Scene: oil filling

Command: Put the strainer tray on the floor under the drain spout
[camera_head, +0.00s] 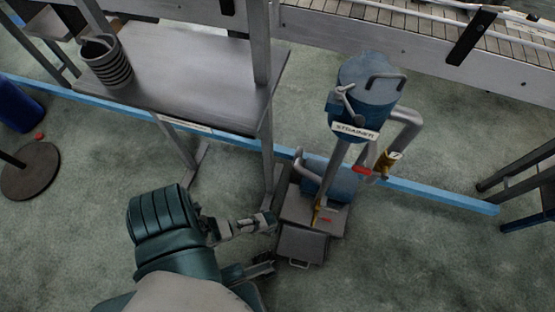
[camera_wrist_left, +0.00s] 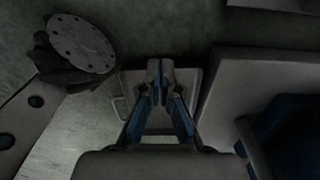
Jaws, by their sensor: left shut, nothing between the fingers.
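The grey square strainer tray (camera_head: 303,245), with a small handle on its near side, lies at floor level against the front of the strainer's base. The strainer (camera_head: 365,95) is a blue vessel with a white "STRAINER" label. My left gripper (camera_head: 268,222) is just left of the tray, shut and empty. In the left wrist view its closed fingers (camera_wrist_left: 160,76) lie in front of the tray (camera_wrist_left: 129,82); contact cannot be told.
A grey metal table (camera_head: 190,75) carrying a dark ribbed container (camera_head: 106,62) stands at upper left, its leg close to my gripper. A blue floor beam (camera_head: 435,198) runs behind the strainer. The floor right of the tray is clear.

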